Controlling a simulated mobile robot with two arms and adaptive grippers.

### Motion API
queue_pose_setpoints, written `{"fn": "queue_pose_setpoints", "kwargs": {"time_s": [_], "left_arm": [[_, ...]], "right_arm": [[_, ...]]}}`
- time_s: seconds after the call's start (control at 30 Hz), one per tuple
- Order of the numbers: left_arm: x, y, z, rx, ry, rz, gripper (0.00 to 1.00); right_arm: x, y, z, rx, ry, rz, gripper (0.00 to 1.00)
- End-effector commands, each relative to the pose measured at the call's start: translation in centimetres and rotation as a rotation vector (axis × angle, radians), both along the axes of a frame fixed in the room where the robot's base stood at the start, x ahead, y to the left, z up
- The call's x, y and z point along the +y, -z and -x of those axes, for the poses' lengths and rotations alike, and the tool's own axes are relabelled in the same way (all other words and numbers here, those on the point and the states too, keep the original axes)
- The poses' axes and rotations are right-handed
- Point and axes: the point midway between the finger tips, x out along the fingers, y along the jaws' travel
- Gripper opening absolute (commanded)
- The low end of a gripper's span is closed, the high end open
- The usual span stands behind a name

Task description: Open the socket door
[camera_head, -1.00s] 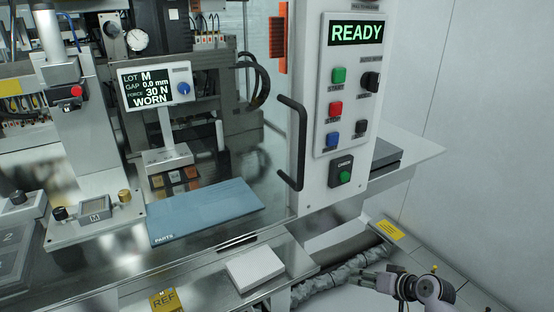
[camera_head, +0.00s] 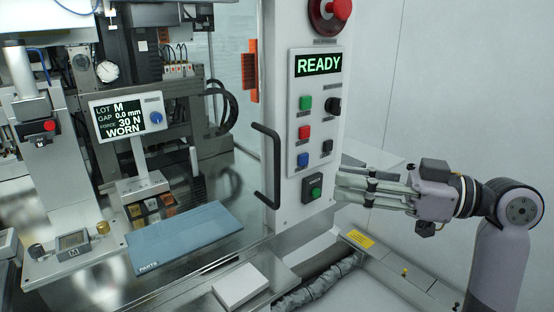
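A black bar handle (camera_head: 268,166) stands upright on the left edge of the white control column, beside the clear panel that fronts the machine. I cannot tell for certain which part is the socket door. My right gripper (camera_head: 342,180) is at the right of the column, fingers pointing left toward its right edge. Its fingers look spread, and nothing shows between them. The column stands between it and the handle. My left gripper is not in view.
The control column carries a READY display (camera_head: 318,65), several buttons and a red emergency stop (camera_head: 340,9). A blue parts tray (camera_head: 185,240) and a white block (camera_head: 241,285) lie in front. A ribbed hose (camera_head: 310,288) runs low at the front.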

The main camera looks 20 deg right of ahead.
Motion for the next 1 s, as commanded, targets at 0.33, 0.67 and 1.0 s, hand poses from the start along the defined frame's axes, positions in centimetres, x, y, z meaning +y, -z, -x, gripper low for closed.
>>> {"fn": "queue_pose_setpoints", "kwargs": {"time_s": [0.33, 0.67, 1.0], "left_arm": [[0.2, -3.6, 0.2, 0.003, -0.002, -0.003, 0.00], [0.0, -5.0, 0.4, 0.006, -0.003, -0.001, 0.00], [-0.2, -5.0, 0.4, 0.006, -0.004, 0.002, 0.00]], "right_arm": [[6.3, -0.5, -4.5, 0.002, -0.004, -0.006, 0.30], [9.8, -0.2, -7.2, 0.002, -0.001, -0.004, 0.30], [10.2, 0.0, -7.5, 0.002, 0.001, -0.001, 0.30]]}}
